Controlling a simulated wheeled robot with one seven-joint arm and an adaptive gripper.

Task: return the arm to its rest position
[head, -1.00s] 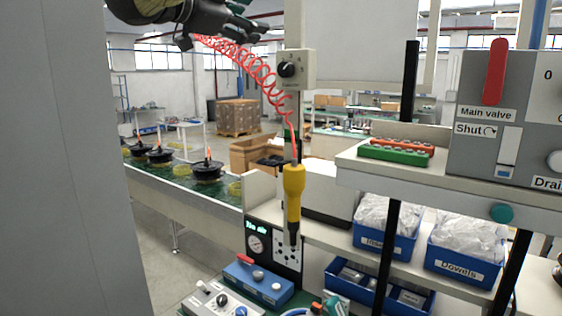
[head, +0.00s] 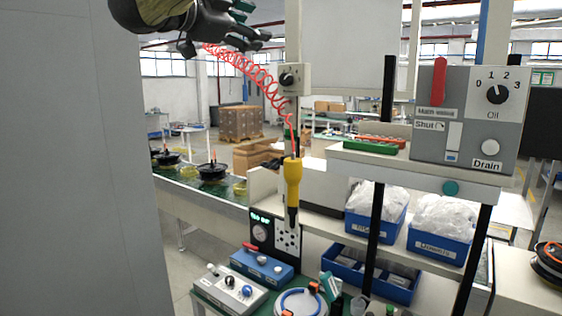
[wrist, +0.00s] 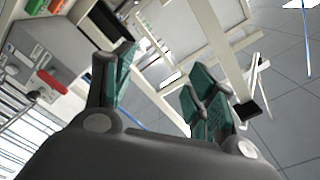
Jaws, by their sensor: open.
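My gripper (head: 240,28) is at the top of the head view, raised above the workstation and left of the upright panel. In the wrist view its green-padded fingers (wrist: 160,92) stand apart with nothing between them. My dark arm enters from the top left. A yellow tool (head: 292,184) hangs upright on a red coiled hose (head: 255,75), which passes behind my gripper in the picture. I cannot tell whether the hose touches it.
A grey valve box (head: 470,118) stands on the right shelf, also seen in the wrist view (wrist: 48,70). Blue bins (head: 437,244) sit below. A conveyor (head: 222,200) with dark motors runs at the left. A blue box (head: 262,265) stands at the bottom. A grey surface (head: 70,160) blocks the far left.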

